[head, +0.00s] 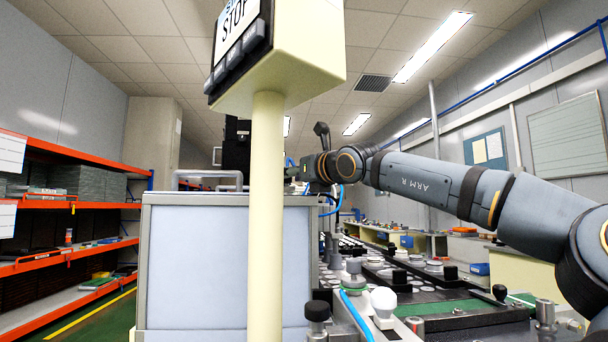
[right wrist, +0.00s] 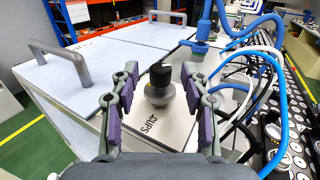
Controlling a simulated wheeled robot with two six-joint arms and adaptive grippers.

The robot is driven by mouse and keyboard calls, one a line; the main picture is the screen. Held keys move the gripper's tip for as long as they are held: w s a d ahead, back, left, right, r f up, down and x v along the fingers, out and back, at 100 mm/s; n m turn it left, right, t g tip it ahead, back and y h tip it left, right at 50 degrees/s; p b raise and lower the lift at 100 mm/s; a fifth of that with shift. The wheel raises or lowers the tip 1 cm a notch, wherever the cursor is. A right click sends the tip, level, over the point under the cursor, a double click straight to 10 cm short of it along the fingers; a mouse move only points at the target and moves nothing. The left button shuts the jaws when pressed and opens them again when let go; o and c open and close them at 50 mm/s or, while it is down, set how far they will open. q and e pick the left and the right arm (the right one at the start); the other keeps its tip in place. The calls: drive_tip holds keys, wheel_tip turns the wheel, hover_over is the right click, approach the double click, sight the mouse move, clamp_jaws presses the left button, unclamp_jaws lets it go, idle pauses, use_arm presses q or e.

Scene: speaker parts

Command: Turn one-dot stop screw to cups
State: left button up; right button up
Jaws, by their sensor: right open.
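In the right wrist view, a stop screw with a black cap (right wrist: 160,75) and a wider grey collar (right wrist: 160,94) stands upright on a light plate (right wrist: 172,128). The plate carries the lettering CUPS, upside down in this view. No dot mark can be made out on the screw. My right gripper (right wrist: 159,70) is open, with one purple-padded finger on each side of the screw and gaps between pads and screw. In the head view my right gripper (head: 297,172) is small and partly hidden behind a cream post. My left gripper is not in view.
A cream post (head: 266,220) with a STOP panel (head: 238,40) stands close in front. A pale cabinet (head: 195,262) with a handle (right wrist: 60,65) lies beside the plate. Blue and white hoses (right wrist: 280,110) and a parts conveyor (right wrist: 300,150) are close on the right.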

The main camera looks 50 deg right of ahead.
drive_tip(key=s+a, duration=0.1)
drive_tip(key=s, duration=0.8)
drive_tip(key=shift+a, duration=0.4)
